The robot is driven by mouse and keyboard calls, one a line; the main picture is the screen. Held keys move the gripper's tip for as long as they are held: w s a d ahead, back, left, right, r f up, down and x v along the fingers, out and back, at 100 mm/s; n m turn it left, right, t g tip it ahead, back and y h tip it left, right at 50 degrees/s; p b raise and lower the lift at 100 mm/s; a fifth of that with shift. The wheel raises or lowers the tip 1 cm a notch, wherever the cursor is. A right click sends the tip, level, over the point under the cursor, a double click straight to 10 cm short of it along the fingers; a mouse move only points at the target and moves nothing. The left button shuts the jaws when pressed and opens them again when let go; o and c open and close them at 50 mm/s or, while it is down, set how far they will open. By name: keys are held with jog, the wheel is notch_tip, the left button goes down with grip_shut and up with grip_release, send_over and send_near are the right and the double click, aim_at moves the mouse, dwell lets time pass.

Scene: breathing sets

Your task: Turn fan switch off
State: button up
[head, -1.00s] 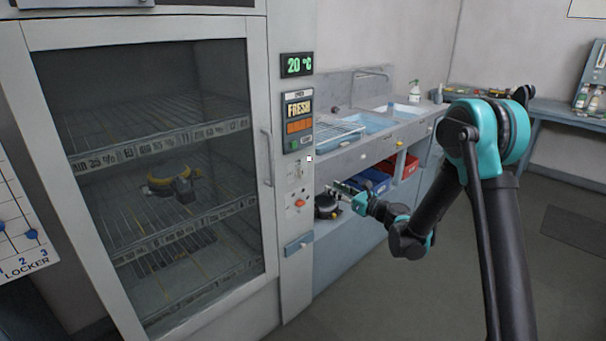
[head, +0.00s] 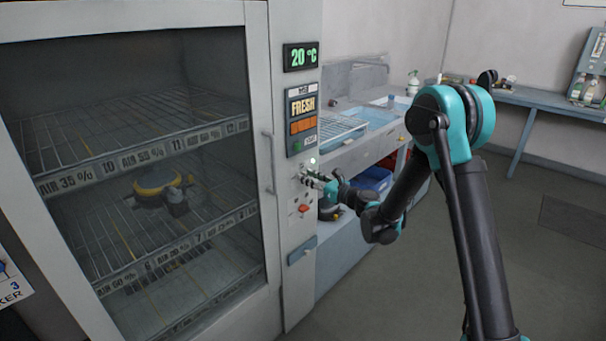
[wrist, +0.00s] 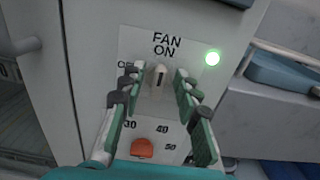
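The fan switch (wrist: 157,77) is a small pale knob with a dark mark, on a light plate under the words FAN ON in the wrist view. It points roughly up toward ON. The OFF label (wrist: 125,66) to its left is partly hidden by a finger. A round green lamp (wrist: 212,58) at the upper right is lit. My gripper (wrist: 160,84) is open, with one finger on each side of the switch; I cannot tell whether either touches it. In the head view my gripper (head: 310,179) is at the cabinet's control panel and hides the switch.
An orange knob (wrist: 142,148) with a number scale sits below the switch. The glass-doored cabinet (head: 257,60) stands left of the panel, its handle (head: 268,160) close by. A sink counter (head: 365,152) is to the right. The floor at right is clear.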

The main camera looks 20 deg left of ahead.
jog(key=shift+a, duration=0.2)
jog(key=shift+c, duration=0.6)
grip_shut()
